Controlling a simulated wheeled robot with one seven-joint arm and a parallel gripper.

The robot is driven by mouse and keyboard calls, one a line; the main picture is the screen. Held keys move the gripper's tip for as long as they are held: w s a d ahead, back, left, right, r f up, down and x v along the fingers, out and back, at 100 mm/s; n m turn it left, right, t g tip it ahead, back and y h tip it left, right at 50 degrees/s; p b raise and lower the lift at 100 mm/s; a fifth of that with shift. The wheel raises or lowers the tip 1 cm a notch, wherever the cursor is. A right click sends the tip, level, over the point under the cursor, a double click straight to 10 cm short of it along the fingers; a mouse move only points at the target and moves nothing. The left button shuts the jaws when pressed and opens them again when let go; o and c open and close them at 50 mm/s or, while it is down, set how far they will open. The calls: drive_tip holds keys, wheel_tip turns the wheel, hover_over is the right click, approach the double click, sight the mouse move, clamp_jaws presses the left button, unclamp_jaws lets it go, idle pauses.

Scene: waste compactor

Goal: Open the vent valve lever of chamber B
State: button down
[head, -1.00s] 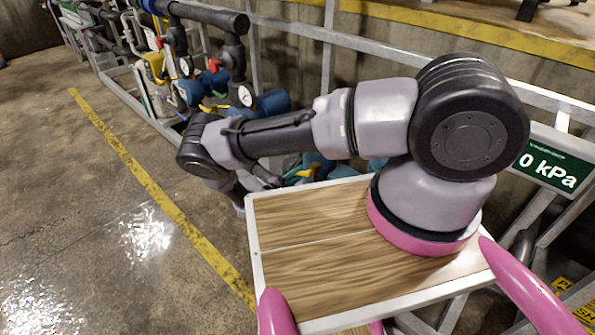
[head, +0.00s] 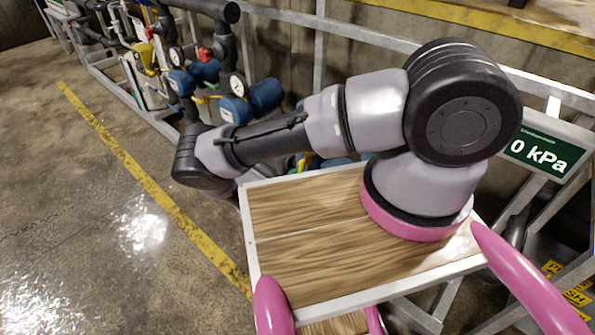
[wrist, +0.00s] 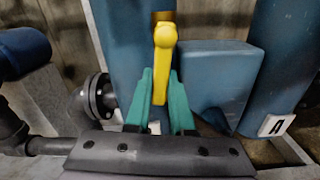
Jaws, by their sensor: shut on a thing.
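A yellow lever (wrist: 163,68) stands upright in the middle of the wrist view, in front of a blue tank (wrist: 130,30). My gripper (wrist: 162,88) has two green fingers, one on each side of the lever, and is shut on it. The lever's rounded top sticks up above the fingertips. In the head view my own arm and body hide most of the gripper and the lever. A white label (wrist: 276,124) with a dark letter, seemingly A, is on the right-hand tank; no B is readable.
A black flanged pipe (wrist: 98,96) is close to the left of my fingers. A blue box (wrist: 218,78) is close on the right. A display (head: 541,152) reads 0 kPa. Metal railing (head: 320,50) runs behind; open floor (head: 90,200) lies left.

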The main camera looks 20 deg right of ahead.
drive_tip(key=shift+s+d+f+n, duration=0.15)
drive_tip(key=shift+s+n, duration=0.2)
drive_tip(key=shift+n, duration=0.55)
drive_tip(key=c, duration=0.8)
unclamp_jaws()
drive_tip(key=v, duration=1)
drive_tip(key=shift+s+a, duration=0.3)
